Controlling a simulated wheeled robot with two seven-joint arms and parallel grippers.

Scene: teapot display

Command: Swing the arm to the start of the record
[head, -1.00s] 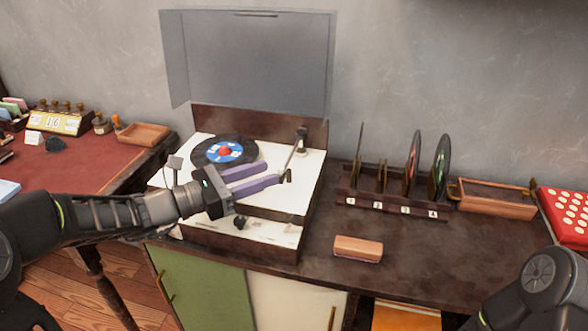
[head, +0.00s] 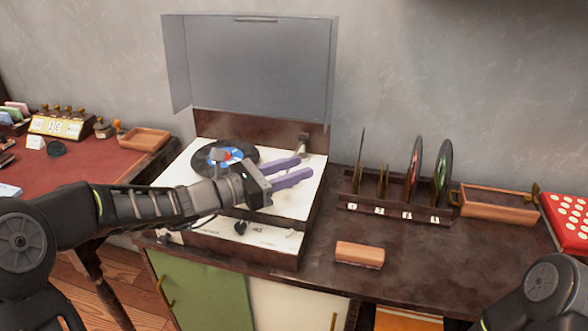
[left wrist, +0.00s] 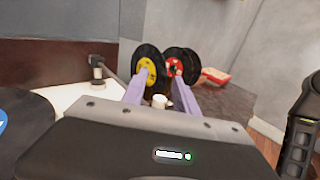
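The record player (head: 300,205) stands on the dark cabinet with its grey lid raised. A black record (head: 208,162) with a blue and red label lies on it, partly hidden by my left gripper. The tonearm (head: 303,140) shows only near its pivot at the back right; the rest is hidden behind my fingers. It also shows in the left wrist view (left wrist: 113,75), running behind a finger. My left gripper (head: 309,165) is open, its purple fingers apart above the deck's right side. A small cream cylinder (left wrist: 160,101) shows between the fingers. My right gripper is out of view.
A wooden block (head: 359,254) lies right of the player. A rack (head: 395,212) with several records and a wooden tray (head: 497,204) stand farther right. A red desk (head: 90,170) is at the left.

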